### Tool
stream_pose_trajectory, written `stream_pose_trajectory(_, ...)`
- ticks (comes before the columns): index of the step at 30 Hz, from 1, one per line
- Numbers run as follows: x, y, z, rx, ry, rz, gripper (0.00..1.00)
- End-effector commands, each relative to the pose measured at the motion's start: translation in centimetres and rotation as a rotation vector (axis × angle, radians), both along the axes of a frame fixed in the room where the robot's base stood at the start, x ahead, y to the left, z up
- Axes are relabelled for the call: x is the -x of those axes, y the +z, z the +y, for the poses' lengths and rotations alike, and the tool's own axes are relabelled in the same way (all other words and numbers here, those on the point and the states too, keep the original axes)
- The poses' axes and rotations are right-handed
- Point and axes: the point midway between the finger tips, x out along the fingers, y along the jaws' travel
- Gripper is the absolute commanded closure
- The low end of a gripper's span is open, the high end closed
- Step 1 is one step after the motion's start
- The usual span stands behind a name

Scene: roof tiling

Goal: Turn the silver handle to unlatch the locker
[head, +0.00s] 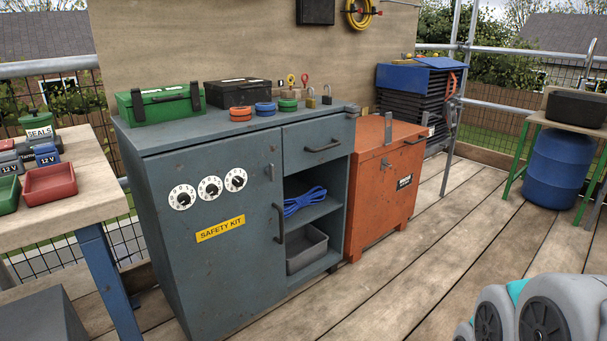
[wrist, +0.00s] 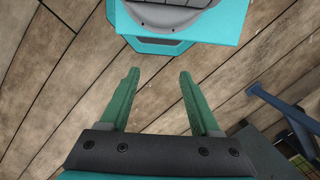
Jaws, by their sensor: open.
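The grey-blue locker (head: 212,265) stands in the middle of the head view. My gripper (wrist: 159,73) is open and empty in the wrist view, over the plank floor and apart from the locker. It is not in the head view.
An orange chest (head: 375,205) stands close right of the locker. A workbench (head: 85,179) with a red tray (head: 50,185) is at left. Boxes, tape rolls and padlocks are on the locker top. The plank floor (head: 430,255) at front right is largely clear.

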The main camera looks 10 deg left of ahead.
Motion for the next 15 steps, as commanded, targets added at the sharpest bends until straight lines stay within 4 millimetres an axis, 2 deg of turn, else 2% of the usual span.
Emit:
stream_pose_trajectory(2, -0.8, 0.1, 0.5, -0.012, 0.022, -0.012, 0.47)
stream_pose_trajectory(5, -3.8, 0.8, 2.1, -0.053, 0.095, -0.059, 0.57)
stream_pose_trajectory(8, -8.6, 2.1, 5.2, -0.125, 0.213, -0.136, 0.57)
stream_pose_trajectory(9, -10.8, 2.8, 6.7, -0.161, 0.265, -0.177, 0.57)
stream_pose_trajectory(15, -20.9, 6.7, 14.8, -0.341, 0.486, -0.369, 0.57)
